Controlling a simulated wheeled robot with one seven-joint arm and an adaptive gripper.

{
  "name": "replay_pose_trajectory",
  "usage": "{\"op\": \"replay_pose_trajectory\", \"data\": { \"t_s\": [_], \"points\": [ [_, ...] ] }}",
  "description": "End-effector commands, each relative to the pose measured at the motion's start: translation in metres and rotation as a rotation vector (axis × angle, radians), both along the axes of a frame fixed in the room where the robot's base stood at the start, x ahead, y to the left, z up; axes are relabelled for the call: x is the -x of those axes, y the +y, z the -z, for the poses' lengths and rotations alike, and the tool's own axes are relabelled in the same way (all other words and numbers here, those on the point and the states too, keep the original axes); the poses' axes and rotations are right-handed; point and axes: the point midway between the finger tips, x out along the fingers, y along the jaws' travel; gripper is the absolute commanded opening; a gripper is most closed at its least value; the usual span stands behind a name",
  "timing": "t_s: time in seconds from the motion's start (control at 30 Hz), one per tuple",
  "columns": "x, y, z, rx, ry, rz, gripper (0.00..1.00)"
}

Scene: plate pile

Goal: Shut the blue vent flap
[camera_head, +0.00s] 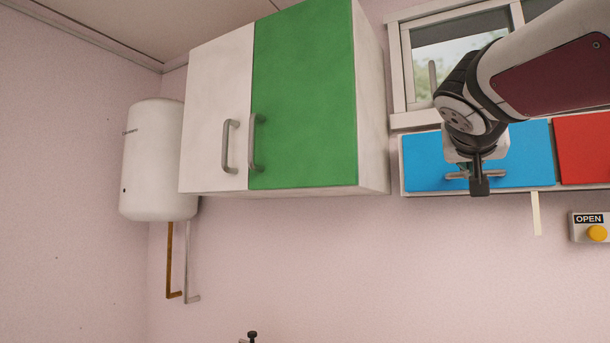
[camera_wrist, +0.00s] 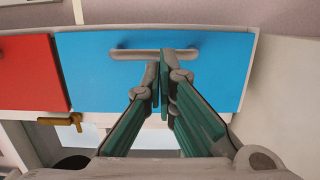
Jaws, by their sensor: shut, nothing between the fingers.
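The blue vent flap (camera_head: 425,155) is in the low wall unit below the window, right of the middle in the head view. It looks about flush with its white frame; I cannot tell whether a small gap is left. In the wrist view the flap (camera_wrist: 90,80) fills the middle. Its grey bar handle (camera_wrist: 130,54) runs along the flap's edge. My gripper (camera_head: 479,186) is in front of the handle, with its fingers shut and empty. In the wrist view the fingertips (camera_wrist: 162,60) overlap the handle; I cannot tell whether they touch it. My wrist hides part of the flap.
A red panel (camera_head: 585,145) is beside the flap. A window (camera_head: 425,90) is above it. A yellow button on an OPEN box (camera_head: 597,233) is at the lower right. A green and white cupboard (camera_head: 305,105) is to the left, with a white heater (camera_head: 155,160) beyond.

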Motion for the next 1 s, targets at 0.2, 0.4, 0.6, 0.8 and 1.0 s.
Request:
{"op": "replay_pose_trajectory", "data": {
  "t_s": [0.2,0.4,0.6,0.8,1.0],
  "points": [
    [0.019,0.012,-0.006,0.001,-0.003,-0.001,0.0],
    [0.045,0.029,-0.013,0.001,-0.005,-0.001,0.0],
    [0.071,0.047,-0.019,0.002,-0.005,-0.002,0.0],
    [0.083,0.055,-0.022,0.0,-0.002,-0.002,0.0],
    [0.085,0.056,-0.022,0.0,-0.001,-0.001,0.0]
  ]
}}
